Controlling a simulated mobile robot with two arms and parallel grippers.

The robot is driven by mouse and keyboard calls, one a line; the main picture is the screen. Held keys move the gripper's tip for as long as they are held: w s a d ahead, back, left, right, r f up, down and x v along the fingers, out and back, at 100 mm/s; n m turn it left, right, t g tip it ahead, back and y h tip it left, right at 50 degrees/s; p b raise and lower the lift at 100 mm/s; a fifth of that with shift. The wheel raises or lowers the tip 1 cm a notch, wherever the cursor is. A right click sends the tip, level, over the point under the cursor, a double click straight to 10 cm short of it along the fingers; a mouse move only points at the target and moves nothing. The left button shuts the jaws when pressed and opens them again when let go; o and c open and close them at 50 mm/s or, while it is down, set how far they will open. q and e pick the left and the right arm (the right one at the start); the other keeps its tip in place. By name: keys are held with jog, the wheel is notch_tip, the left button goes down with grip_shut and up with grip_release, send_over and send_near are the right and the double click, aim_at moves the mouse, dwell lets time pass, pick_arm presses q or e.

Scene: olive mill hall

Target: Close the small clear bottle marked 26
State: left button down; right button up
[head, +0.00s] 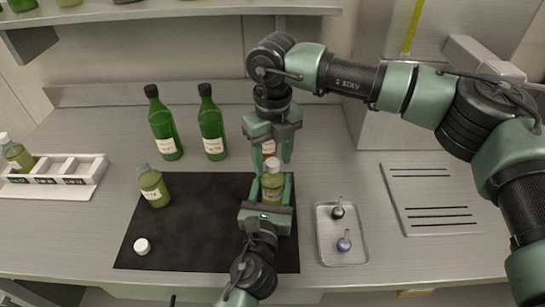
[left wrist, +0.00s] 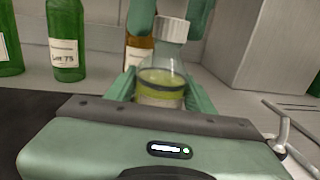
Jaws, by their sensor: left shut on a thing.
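A small clear bottle (head: 272,190) with yellow-green liquid stands upright over the right part of the black mat (head: 195,215). My left gripper (head: 267,193) is shut on its body; it also shows in the left wrist view (left wrist: 165,97). A white cap (left wrist: 172,28) sits on top of the bottle's neck. My right gripper (head: 272,155) points down from above, its fingers apart on either side of the cap. A second small bottle (head: 153,188) without a cap stands on the mat's left. A loose white cap (head: 142,246) lies on the mat. I cannot read number 26.
Two green bottles (head: 165,130) (head: 212,130) and a brown bottle (left wrist: 139,52) stand behind. A metal tray (head: 342,252) with two small stoppered items lies right of the mat. A white rack (head: 55,182) holding a capped bottle is at far left. The mat's middle is clear.

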aim_at(271, 192)
notch_tip(271, 192, up, 12)
dwell(0.6)
pick_arm(q)
jog(key=shift+c, duration=2.3)
grip_release()
jog(key=s, duration=0.2)
jog(key=s+b, duration=0.1)
jog(key=s, duration=0.2)
jog(key=s+a, duration=0.1)
jog(key=s, duration=0.1)
jog(key=shift+s, duration=0.35)
pick_arm(e)
jog(key=shift+f, duration=0.7)
